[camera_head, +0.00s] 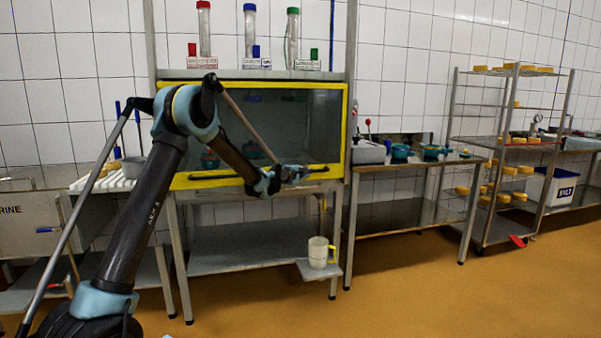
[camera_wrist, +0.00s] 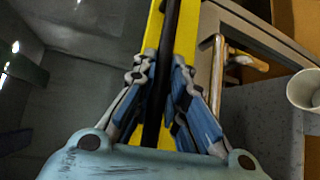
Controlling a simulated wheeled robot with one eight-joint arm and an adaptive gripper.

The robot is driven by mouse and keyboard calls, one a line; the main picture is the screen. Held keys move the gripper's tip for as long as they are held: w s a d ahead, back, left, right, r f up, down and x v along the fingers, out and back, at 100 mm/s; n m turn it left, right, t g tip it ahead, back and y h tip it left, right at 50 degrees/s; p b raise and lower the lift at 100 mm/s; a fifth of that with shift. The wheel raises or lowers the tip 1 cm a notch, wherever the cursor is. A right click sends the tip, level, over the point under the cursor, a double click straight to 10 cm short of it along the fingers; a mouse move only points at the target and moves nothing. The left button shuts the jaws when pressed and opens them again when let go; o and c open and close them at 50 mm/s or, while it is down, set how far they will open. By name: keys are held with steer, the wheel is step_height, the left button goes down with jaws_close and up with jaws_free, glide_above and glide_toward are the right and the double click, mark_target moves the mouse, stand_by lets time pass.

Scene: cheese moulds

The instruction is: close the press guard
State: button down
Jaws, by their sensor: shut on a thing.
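The press guard (camera_head: 346,120) is a dark see-through panel in a yellow frame. It hangs in front of the press bay, with its lower edge close to the bench front; I cannot tell if it rests there. A black handle bar (camera_head: 213,177) runs along its bottom rail. My gripper (camera_head: 293,173) is at the right part of this bar. In the wrist view, my gripper (camera_wrist: 162,72) has its fingers on either side of the black bar (camera_wrist: 168,50), shut on it, in front of the yellow rail (camera_wrist: 153,45). Teal-handled items show dimly behind the panel.
Labelled tubes (camera_head: 250,35) stand on the shelf above the guard. A pale jug (camera_head: 318,252) stands on a small low ledge (camera_head: 320,270) below right. A side table (camera_head: 420,166) with teal pots and a rack (camera_head: 510,140) of yellow cheeses are to the right. The floor in front is clear.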

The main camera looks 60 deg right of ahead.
steer(key=shift+a+f, duration=0.15)
steer(key=shift+f, duration=0.1)
steer(key=c, duration=1.6)
jaws_free()
steer(key=shift+f, duration=0.1)
steer(key=a+r, duration=0.1)
steer(key=a, duration=1)
steer(key=shift+a+r, duration=0.4)
steer(key=shift+w, duration=0.1)
